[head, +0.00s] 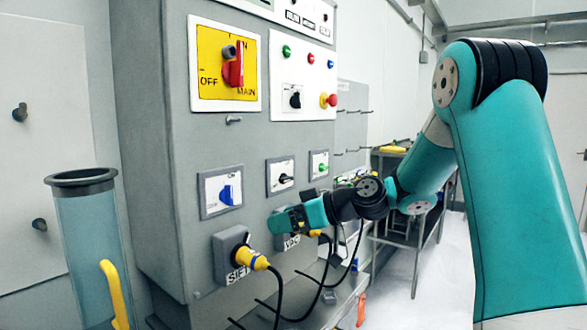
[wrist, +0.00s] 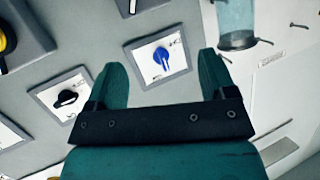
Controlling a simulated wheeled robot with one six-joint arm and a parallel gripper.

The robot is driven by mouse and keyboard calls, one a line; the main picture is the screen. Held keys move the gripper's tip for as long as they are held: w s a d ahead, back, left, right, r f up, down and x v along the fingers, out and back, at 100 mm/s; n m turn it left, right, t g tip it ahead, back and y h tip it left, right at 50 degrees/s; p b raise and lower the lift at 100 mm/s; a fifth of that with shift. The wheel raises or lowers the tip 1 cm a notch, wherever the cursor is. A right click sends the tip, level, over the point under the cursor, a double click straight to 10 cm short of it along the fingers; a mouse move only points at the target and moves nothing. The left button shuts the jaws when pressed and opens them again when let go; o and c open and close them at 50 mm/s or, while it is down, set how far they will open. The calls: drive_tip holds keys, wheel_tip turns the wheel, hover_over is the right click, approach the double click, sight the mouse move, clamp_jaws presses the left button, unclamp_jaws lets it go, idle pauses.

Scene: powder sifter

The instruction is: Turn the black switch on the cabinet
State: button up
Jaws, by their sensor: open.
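The grey cabinet (head: 160,120) fills the left and middle of the head view. A black switch on a white plate (head: 284,179) sits in the lower row, between a blue switch (head: 227,195) and a green one (head: 321,167). Another black knob (head: 294,97) is on the upper white panel. My gripper (head: 276,222) is open and empty, below the lower row near the yellow plug. In the wrist view my gripper (wrist: 162,62) frames the blue switch (wrist: 163,57) between its fingers. The black switch (wrist: 67,98) is left of the left finger. No contact shows.
A yellow plate with a red main switch (head: 233,72) is above. A red emergency button (head: 329,100) is beside the upper knob. A yellow plug (head: 252,259) with black cables sticks out below. A clear tube (head: 90,240) stands at left; a metal table (head: 405,190) is behind.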

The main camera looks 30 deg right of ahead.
drive_tip(key=w+d+r+m+t+h+p, duration=0.1)
drive_tip(key=d+r+t+h, duration=0.15)
drive_tip(key=d, duration=0.65)
drive_tip(key=w+d+r+m+t+h+p, duration=0.15)
drive_tip(key=d+t, duration=0.25)
drive_tip(key=d, duration=0.5)
drive_tip(key=p, duration=0.8)
approach(289, 180)
drive_tip(key=shift+y, duration=0.3)
drive_tip(key=x, duration=0.8)
drive_tip(key=shift+w+r, duration=0.1)
drive_tip(key=shift+w, duration=0.2)
drive_tip(key=shift+w+a, duration=0.1)
drive_tip(key=shift+w, duration=0.25)
drive_tip(key=shift+c, duration=0.2)
drive_tip(key=c, duration=0.9)
